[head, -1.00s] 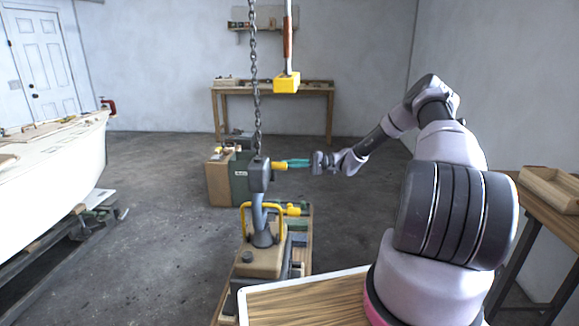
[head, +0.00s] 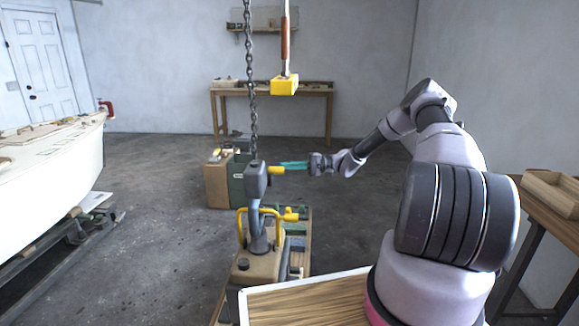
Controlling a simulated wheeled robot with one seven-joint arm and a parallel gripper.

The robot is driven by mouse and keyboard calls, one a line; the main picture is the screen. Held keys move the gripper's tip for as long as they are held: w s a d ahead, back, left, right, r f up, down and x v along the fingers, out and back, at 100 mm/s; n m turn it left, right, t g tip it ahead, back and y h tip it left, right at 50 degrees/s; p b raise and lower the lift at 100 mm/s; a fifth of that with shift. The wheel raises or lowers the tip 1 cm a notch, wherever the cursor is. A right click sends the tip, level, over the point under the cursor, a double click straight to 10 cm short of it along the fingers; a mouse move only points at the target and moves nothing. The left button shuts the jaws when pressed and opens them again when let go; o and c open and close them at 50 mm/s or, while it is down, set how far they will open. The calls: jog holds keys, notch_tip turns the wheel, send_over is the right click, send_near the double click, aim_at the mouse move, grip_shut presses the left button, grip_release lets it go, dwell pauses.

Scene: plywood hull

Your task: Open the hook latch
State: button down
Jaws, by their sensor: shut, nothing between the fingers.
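The grey hook (head: 257,184) hangs upright from the chain in the middle of the head view. Its curved lower part comes down at the yellow bail (head: 241,226) on the tan-topped load; whether it passes through the bail is too small to tell. A yellow piece (head: 276,170) sticks out to the right from the hook's upper body. My gripper (head: 283,165), with teal fingers, is shut and empty. It points left, its tips at the outer end of this yellow piece; I cannot tell if they touch. The latch in the hook's mouth is not clearly visible.
The chain (head: 250,80) runs up out of view. A yellow pendant (head: 284,85) hangs behind. A yellow lever (head: 290,214) sits right of the bail. A green and tan box (head: 218,185) stands behind the hook. A white boat hull (head: 50,170) is at left. Floor between is clear.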

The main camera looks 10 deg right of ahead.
jog(key=d, duration=1)
jog(key=shift+s+f, duration=0.2)
jog(key=shift+f, duration=0.05)
jog(key=s+a+r+n+g+h, duration=0.1)
jog(key=s+a+r+h, duration=0.3)
jog(key=s+r+h, duration=0.5)
jog(key=s+a+r+g+h, duration=0.1)
jog(key=s+a+r+h, duration=0.45)
jog(key=r, duration=0.85)
jog(key=s+d+r+m+t+h, duration=0.1)
jog(key=s+r+t, duration=0.3)
jog(key=s, duration=0.8)
jog(key=s+d+r+m+t, duration=0.2)
jog(key=s+r, duration=0.5)
jog(key=s, duration=0.4)
jog(key=shift+s+d+r+t+h, duration=0.15)
jog(key=shift+s+d+t+h, duration=0.3)
jog(key=shift+t, duration=0.55)
